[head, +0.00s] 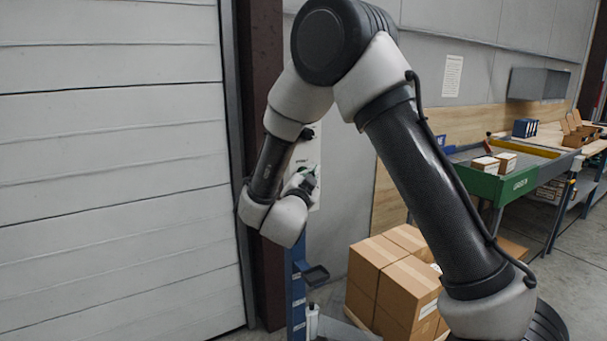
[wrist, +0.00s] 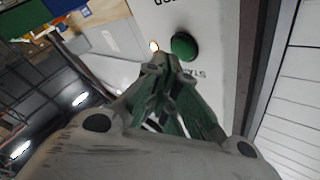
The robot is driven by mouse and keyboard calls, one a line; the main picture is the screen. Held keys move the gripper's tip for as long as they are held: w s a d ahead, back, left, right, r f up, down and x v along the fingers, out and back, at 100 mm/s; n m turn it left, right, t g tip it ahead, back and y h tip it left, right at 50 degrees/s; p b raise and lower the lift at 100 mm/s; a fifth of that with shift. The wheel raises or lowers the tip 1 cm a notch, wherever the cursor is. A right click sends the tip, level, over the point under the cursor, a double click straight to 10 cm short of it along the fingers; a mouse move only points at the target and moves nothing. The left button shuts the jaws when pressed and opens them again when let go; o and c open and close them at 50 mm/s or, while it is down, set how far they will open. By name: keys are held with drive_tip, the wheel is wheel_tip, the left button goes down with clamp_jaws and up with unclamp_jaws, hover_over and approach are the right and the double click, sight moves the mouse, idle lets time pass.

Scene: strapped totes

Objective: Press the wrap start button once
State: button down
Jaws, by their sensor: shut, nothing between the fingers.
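The green round button (wrist: 184,46) stands out from a pale panel (wrist: 215,75) in the wrist view. Partly hidden, upside-down lettering beside it seems to read START. A small lit lamp (wrist: 154,46) sits left of the button. My gripper (wrist: 164,64) is shut and empty, its tips just below and left of the button in the picture. I cannot tell how far the tips are from the panel face.
A blue post (head: 297,300) with a small dark tray stands below the panel. Stacked cartons (head: 385,275) are to its right. A large white shutter door (head: 110,170) fills the left. A green-fronted bench (head: 505,185) stands farther right.

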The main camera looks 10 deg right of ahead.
drive_tip(key=shift+s, duration=0.25)
drive_tip(key=s, duration=0.1)
drive_tip(key=s+d, duration=0.1)
drive_tip(key=s, duration=0.2)
drive_tip(key=shift+s+d, duration=0.35)
drive_tip(key=shift+s, duration=0.05)
drive_tip(key=shift+f, duration=0.1)
idle(0.5)
